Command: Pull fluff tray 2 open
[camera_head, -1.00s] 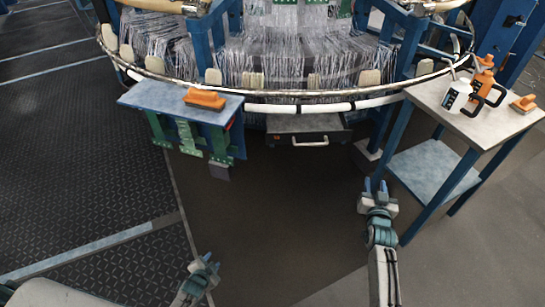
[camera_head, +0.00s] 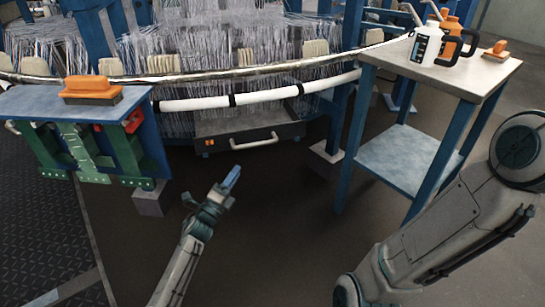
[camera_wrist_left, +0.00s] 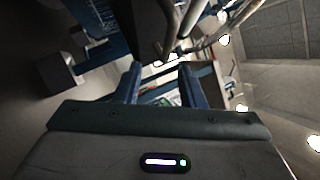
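A dark grey fluff tray (camera_head: 282,132) sits low under the loom's front, with a pale bar handle (camera_head: 254,141) and a small orange mark on its front. I cannot read a number on it or tell how far it stands out. My left gripper (camera_head: 234,178) is in front of the tray, below the handle in the picture and apart from it. Its two fingers stand apart and empty in the left wrist view (camera_wrist_left: 157,85). The tray is not clearly recognisable there. My right arm crosses the lower right of the head view, with its gripper out of view.
A blue-topped bench (camera_head: 35,103) with an orange brush (camera_head: 90,88) stands left of the tray. A two-level table (camera_head: 470,75) with bottles (camera_head: 425,47) and another brush (camera_head: 497,52) stands right. White loom rails (camera_head: 240,97) run above the tray. Floor between is clear.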

